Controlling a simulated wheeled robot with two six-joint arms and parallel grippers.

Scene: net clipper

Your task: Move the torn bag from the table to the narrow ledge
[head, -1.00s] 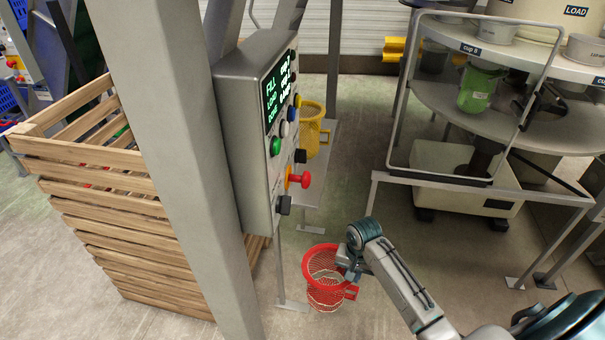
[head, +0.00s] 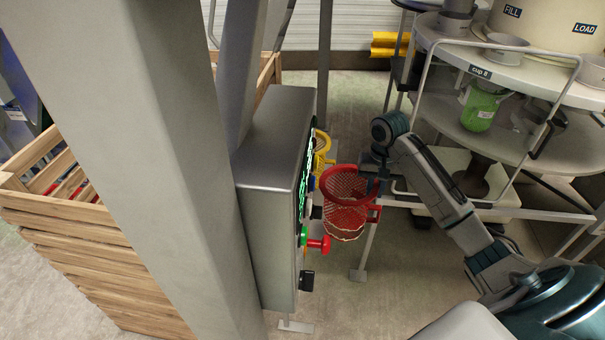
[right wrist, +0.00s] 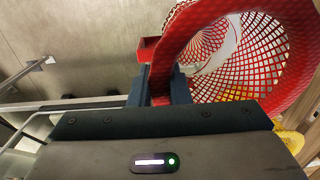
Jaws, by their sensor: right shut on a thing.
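A red net bag with a stiff red rim (head: 345,190) hangs in the head view, right of the control panel. The torn part cannot be clearly made out. My right gripper (head: 377,172) is shut on the side of its rim and holds it above the floor. In the right wrist view the red rim and mesh (right wrist: 235,55) fill the upper right, beyond the dark fingers (right wrist: 160,85). My left gripper is out of view. The narrow ledge is not clearly visible; the panel and bag cover that area.
A grey control panel (head: 272,195) with coloured buttons stands close left of the bag, beside a thick grey post (head: 165,150). A yellow net holder (head: 322,142) is behind the bag. A round tiered stand (head: 510,150) holding a green bag (head: 482,105) is at right. A wooden crate (head: 75,230) is left.

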